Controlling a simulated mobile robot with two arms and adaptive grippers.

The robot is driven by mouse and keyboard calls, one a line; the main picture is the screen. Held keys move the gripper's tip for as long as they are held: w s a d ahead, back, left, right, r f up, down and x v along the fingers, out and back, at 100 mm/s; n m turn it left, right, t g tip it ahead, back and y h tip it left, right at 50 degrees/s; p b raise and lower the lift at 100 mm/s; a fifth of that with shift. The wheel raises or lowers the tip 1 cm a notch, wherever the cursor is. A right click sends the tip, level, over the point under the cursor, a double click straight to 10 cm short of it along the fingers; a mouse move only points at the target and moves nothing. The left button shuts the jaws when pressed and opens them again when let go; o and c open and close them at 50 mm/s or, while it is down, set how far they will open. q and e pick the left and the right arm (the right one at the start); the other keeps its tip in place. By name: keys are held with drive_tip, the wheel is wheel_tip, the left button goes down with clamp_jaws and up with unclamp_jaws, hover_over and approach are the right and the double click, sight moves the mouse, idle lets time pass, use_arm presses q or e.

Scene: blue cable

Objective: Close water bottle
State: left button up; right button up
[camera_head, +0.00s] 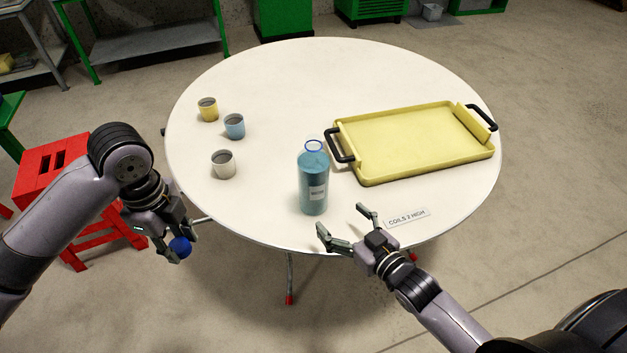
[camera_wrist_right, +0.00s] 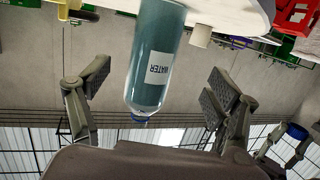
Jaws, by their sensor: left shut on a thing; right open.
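A teal water bottle (camera_head: 313,185) with a white label stands upright near the table's front edge. Its open mouth has a blue rim, and no cap sits on it. My left gripper (camera_head: 178,248) is shut on a round blue cap (camera_head: 181,246), held off the table's front left edge, well apart from the bottle. My right gripper (camera_head: 343,219) is open and empty, in front and slightly right of the bottle. In the right wrist view, the bottle (camera_wrist_right: 158,40) appears upside down between the two spread fingers, and the cap (camera_wrist_right: 297,131) shows at far right.
The round white table (camera_head: 270,80) carries a yellow cup (camera_head: 208,109), a blue cup (camera_head: 234,126) and a white cup (camera_head: 223,164) at left. A yellow tray (camera_head: 415,177) with black handles lies at right. A red stool (camera_head: 50,165) stands beyond my left arm.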

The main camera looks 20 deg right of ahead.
sight(321, 188)
use_arm(q)
drive_tip(key=shift+r, duration=0.1)
use_arm(e)
drive_tip(key=shift+w+d+r+n+t+y, duration=0.1)
drive_tip(key=shift+w+r+n+t+y, duration=0.1)
drive_tip(key=shift+r+t+y, duration=0.4)
drive_tip(key=shift+w+d+r+n+t+y, duration=0.1)
drive_tip(key=shift+w+r+t+y, duration=0.15)
drive_tip(key=shift+r, duration=0.5)
use_arm(q)
drive_tip(key=shift+w+r+p, duration=0.1)
drive_tip(key=shift+r+p, duration=0.25)
drive_tip(key=shift+p, duration=0.05)
use_arm(e)
drive_tip(key=x, duration=0.6)
drive_tip(key=shift+w, duration=0.15)
drive_tip(key=shift+w+a, duration=0.15)
drive_tip(key=shift+w, duration=0.05)
use_arm(q)
drive_tip(key=shift+r+p, duration=0.35)
use_arm(e)
drive_tip(key=x, duration=0.5)
drive_tip(key=shift+w+d+f, duration=0.25)
drive_tip(key=shift+f, duration=0.1)
drive_tip(key=shift+c, duration=0.3)
